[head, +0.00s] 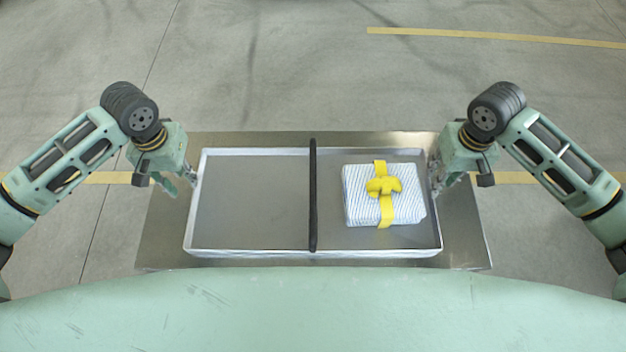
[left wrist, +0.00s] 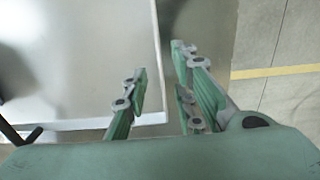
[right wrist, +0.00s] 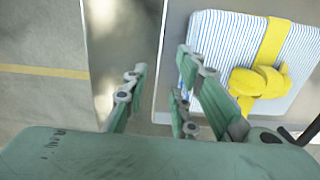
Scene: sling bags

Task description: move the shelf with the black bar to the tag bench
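The shelf (head: 250,249) is a shallow, white-rimmed metal tray with a black bar (head: 313,195) across its middle. It rests on a metal table. Its right half holds a striped, wrapped parcel with a yellow bow (head: 355,207); its left half is empty. My left gripper (head: 184,184) is at the shelf's left end; in the left wrist view its parted fingers (left wrist: 160,88) stand on either side of the end wall. My right gripper (head: 437,180) is at the right end, its parted fingers (right wrist: 163,90) likewise either side of that wall. Contact with the walls cannot be told.
The metal table (head: 160,235) extends a little beyond the shelf at both sides. Concrete floor with yellow lines (head: 490,37) lies open behind the table. No second bench can be made out.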

